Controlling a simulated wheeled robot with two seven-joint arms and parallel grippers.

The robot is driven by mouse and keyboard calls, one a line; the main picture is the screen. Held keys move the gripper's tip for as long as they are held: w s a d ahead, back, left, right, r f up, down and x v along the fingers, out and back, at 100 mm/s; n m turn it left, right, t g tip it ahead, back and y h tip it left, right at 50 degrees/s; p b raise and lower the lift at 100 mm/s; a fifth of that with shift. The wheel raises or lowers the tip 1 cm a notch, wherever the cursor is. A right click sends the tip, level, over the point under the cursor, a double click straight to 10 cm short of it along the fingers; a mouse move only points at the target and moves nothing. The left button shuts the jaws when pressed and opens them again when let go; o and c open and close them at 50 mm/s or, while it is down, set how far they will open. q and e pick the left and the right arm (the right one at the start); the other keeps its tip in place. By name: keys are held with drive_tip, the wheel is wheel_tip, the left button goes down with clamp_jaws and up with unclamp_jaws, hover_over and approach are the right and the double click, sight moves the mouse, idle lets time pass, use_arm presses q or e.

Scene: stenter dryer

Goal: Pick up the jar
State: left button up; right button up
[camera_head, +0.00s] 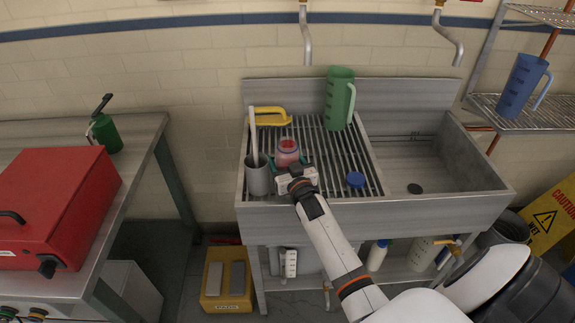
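The jar (287,150) is a small clear container with red contents and a reddish top. It is upright at the left part of the slatted drainboard of the sink unit. My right gripper (288,164) is at the jar's near side, with a teal fingertip on each side of it. Whether the fingers touch the jar is too small to tell, and the gripper body hides the jar's lower part. I cannot tell whether the jar is resting on the slats or lifted. My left gripper is not in view.
A grey cup (258,180) with an upright stick stands close left of my gripper. A yellow-handled tool (270,118) lies behind the jar. The sink basin (440,165) is largely empty.

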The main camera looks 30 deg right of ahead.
drive_tip(key=c, duration=0.9)
wheel_tip(320, 180, up, 10)
drive_tip(key=shift+r, duration=0.1)
